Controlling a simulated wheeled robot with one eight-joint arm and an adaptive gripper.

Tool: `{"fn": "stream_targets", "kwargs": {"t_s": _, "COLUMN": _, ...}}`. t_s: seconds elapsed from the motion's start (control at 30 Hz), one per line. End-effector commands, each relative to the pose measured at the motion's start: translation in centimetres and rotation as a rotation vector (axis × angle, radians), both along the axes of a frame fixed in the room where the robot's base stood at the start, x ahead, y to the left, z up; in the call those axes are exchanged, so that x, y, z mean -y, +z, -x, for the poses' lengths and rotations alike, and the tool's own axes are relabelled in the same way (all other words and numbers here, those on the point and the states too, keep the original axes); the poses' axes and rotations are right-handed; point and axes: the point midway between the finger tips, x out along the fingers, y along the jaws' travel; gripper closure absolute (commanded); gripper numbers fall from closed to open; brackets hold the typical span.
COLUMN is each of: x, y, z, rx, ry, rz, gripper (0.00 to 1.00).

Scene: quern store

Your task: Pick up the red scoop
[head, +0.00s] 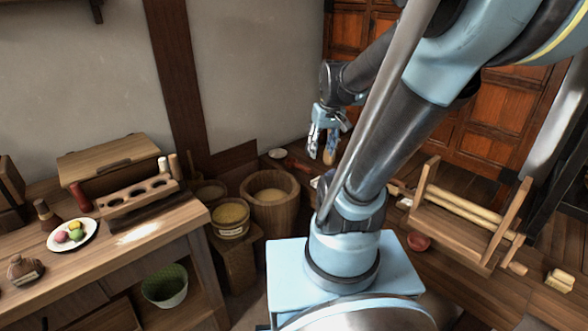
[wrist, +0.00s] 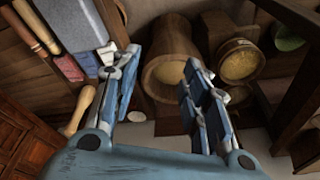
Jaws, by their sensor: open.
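I cannot surely pick out the red scoop. In the head view a small round red thing (head: 418,241) lies on the floorboards by the wooden frame, with no handle that I can make out. A thin dark red shape (head: 297,164) lies near the wall, left of my gripper (head: 318,143); it is too small to name. My gripper is open and empty, raised near the back wall. In the wrist view its fingers (wrist: 160,72) are spread wide in front of a wooden tub, with nothing between them.
The wooden tub (head: 270,200) and a smaller grain tub (head: 230,218) stand left of my gripper. A pale disc (wrist: 151,156) and a wooden pestle-like piece (wrist: 80,112) lie near the fingers. A wooden roller frame (head: 465,230) stands at right, a workbench (head: 110,250) at left.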

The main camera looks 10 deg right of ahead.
Motion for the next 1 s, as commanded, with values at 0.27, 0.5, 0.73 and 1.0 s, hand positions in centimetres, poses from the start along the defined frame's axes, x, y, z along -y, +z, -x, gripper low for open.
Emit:
{"fn": "stream_targets", "kwargs": {"t_s": 0.27, "x": 0.1, "y": 0.8, "z": -7.4, "rx": 0.017, "ry": 0.084, "rz": -0.015, "gripper": 0.58}}
{"fn": "stream_targets", "kwargs": {"t_s": 0.5, "x": 0.4, "y": 0.2, "z": -13.8, "rx": 0.036, "ry": 0.157, "rz": -0.026, "gripper": 0.58}}
{"fn": "stream_targets", "kwargs": {"t_s": 0.73, "x": 1.0, "y": -1.5, "z": -19.9, "rx": 0.056, "ry": 0.226, "rz": -0.035, "gripper": 0.58}}
{"fn": "stream_targets", "kwargs": {"t_s": 1.0, "x": 1.8, "y": -4.8, "z": -26.9, "rx": 0.085, "ry": 0.306, "rz": -0.043, "gripper": 0.58}}
